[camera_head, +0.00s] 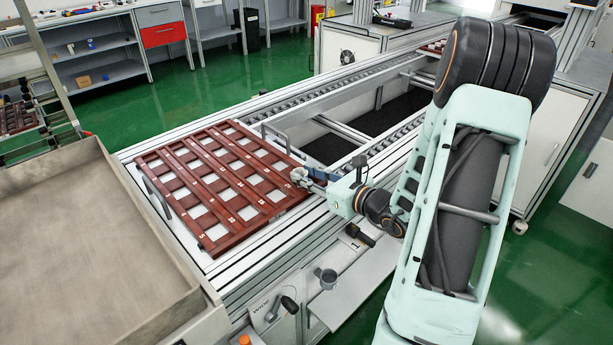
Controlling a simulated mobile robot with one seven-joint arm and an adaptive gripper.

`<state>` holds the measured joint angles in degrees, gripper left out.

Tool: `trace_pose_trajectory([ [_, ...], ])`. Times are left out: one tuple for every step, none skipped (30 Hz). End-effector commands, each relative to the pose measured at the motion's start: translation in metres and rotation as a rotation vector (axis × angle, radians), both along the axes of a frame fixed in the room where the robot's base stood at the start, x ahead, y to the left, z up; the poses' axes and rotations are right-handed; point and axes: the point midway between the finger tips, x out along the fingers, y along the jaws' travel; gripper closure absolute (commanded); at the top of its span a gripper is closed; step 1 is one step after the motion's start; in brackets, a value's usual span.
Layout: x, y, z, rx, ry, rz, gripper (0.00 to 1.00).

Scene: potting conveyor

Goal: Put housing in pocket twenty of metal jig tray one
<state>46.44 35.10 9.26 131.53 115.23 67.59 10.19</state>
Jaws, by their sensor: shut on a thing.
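The metal jig tray (208,247) is a reddish-brown grid of square pockets with small pale number labels. It lies on the conveyor at the left of centre, and its pockets show pale surface through them. My gripper (303,177) is at the tray's right corner, over or just beside its edge, and is shut on the housing. The housing is small and largely hidden by the fingers, so its shape and tilt cannot be told. I cannot tell whether it touches the tray. The individual pocket numbers are too small to read surely.
A large grey bin (90,250) stands at the left, next to the conveyor. Conveyor rails (335,75) run to the back right. Shelving (100,50) stands at the back left.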

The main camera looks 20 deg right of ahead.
Motion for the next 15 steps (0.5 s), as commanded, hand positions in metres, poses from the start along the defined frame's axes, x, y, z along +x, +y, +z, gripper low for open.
trace_pose_trajectory([
  [-0.0001,0.0001,-0.0005,0.000,0.000,0.000,0.87],
  [-0.0001,0.0001,-0.0015,0.000,0.000,0.000,0.87],
  [-0.0001,0.0001,-0.0033,0.001,0.000,0.000,0.87],
  [-0.0002,0.0001,-0.0045,0.001,0.000,0.000,0.87],
  [-0.0002,0.0001,-0.0055,0.001,0.000,0.000,0.87],
  [-0.0002,0.0000,-0.0036,0.001,0.000,0.000,0.71],
  [-0.0002,0.0001,-0.0035,0.001,0.001,0.000,0.68],
  [-0.0003,0.0001,-0.0035,0.001,0.001,0.000,0.64],
  [-0.0003,0.0002,-0.0036,0.001,0.001,0.000,0.60],
  [-0.0003,0.0002,-0.0036,0.001,0.001,0.000,0.58],
  [-0.0004,0.0003,-0.0036,0.001,0.001,0.001,0.58],
  [-0.0004,0.0003,-0.0036,0.001,0.001,0.001,0.58],
  [-0.0004,0.0003,-0.0036,0.001,0.001,0.001,0.58],
  [-0.0004,0.0003,-0.0036,0.001,0.001,0.001,0.58],
  [-0.0004,0.0003,-0.0037,0.001,0.001,0.001,0.58],
])
